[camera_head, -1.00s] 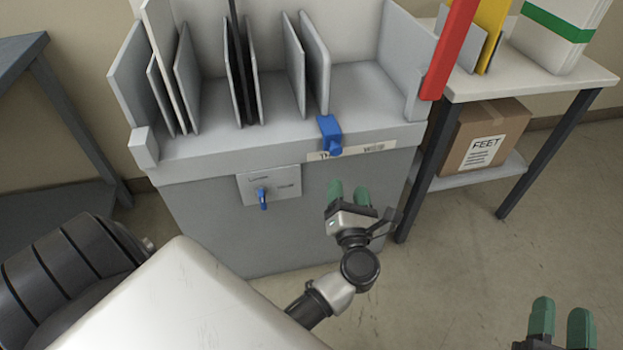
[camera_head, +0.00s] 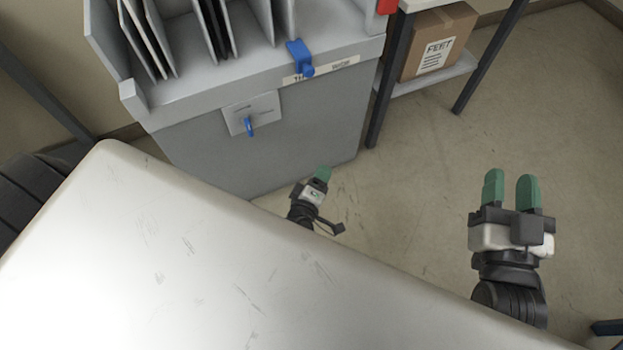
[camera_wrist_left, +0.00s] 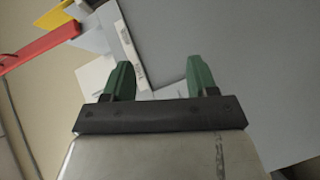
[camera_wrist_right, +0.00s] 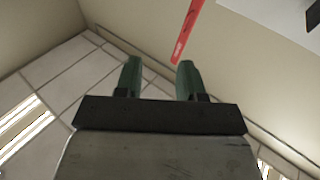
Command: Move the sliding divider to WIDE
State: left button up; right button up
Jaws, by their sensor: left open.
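The grey sorter's front ledge carries a blue slider tab (camera_head: 300,57), at the left part of a white label strip (camera_head: 335,69). The tab covers part of the lettering, and the small print is hard to read. Grey upright dividers (camera_head: 262,18) stand behind the ledge, cut off by the top of the head view. My left gripper (camera_head: 320,175) is open and empty, below and apart from the tab, in front of the cabinet. In the left wrist view its fingers (camera_wrist_left: 158,80) are spread before grey panels. My right gripper (camera_head: 511,188) is open and empty over the floor at right.
A pale, scuffed surface (camera_head: 180,250) fills the lower left. Floor at right is clear.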

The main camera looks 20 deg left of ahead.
pick_arm(q)
jog(key=shift+s+f+m+g+h, duration=0.3)
jog(key=shift+s+f+m, duration=0.35)
jog(key=shift+s, duration=0.1)
